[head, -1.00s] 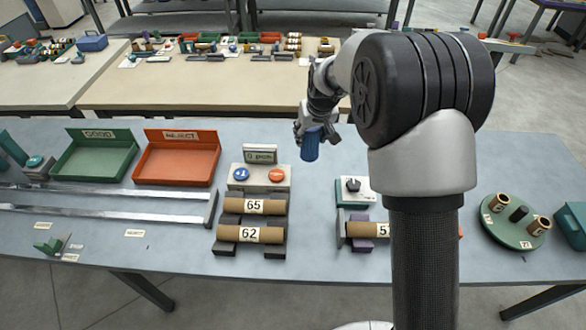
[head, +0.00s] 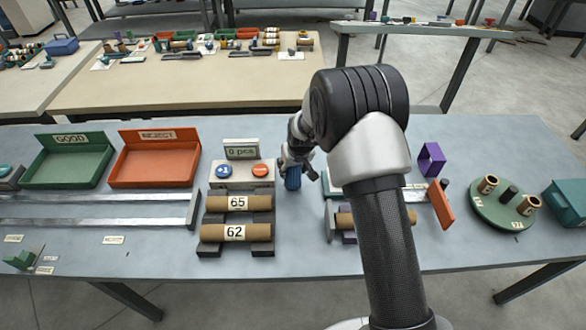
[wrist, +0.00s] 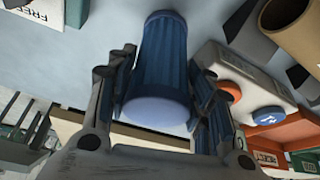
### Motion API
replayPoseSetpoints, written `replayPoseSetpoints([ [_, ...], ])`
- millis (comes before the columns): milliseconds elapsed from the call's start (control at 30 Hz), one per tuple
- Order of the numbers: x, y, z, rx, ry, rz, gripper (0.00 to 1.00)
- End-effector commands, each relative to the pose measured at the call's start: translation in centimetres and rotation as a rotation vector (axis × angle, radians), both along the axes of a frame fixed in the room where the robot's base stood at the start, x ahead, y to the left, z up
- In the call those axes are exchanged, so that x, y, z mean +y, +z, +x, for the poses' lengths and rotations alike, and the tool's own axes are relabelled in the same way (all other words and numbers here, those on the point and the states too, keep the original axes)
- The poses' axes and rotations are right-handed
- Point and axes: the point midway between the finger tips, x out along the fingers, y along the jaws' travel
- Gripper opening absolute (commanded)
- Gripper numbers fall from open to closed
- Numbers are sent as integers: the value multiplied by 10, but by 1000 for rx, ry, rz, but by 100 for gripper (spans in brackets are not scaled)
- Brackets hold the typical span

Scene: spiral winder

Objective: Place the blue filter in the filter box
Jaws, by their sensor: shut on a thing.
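The blue filter (head: 293,178) is a ribbed cylinder. My gripper (head: 298,163) is shut on it, just right of the counter panel. In the wrist view the filter (wrist: 160,50) sits between both fingers of my gripper (wrist: 161,75), its pale end toward the camera. I cannot tell whether it touches the table. No box is clearly marked as the filter box. A teal box (head: 568,202) stands at the far right edge, and a small purple open frame (head: 431,160) stands behind my arm's right side.
Left of the gripper are the counter panel (head: 226,180) and brown rolls 65 (head: 215,203) and 62 (head: 212,233). Green (head: 68,163) and orange (head: 154,163) trays lie further left. A round green turntable (head: 507,207) and tilted orange plate (head: 441,205) are right of my arm.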

Motion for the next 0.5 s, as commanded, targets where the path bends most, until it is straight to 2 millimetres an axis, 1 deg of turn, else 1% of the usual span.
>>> replayPoseSetpoints([
  [33,0,-2,1,-3,0,1,20],
  [267,0,-1,1,-3,0,1,20],
  [367,0,-5,1,-3,0,1,20],
  [400,0,-4,1,-2,0,0,50],
  [500,0,-4,1,-2,-1,1,57],
])
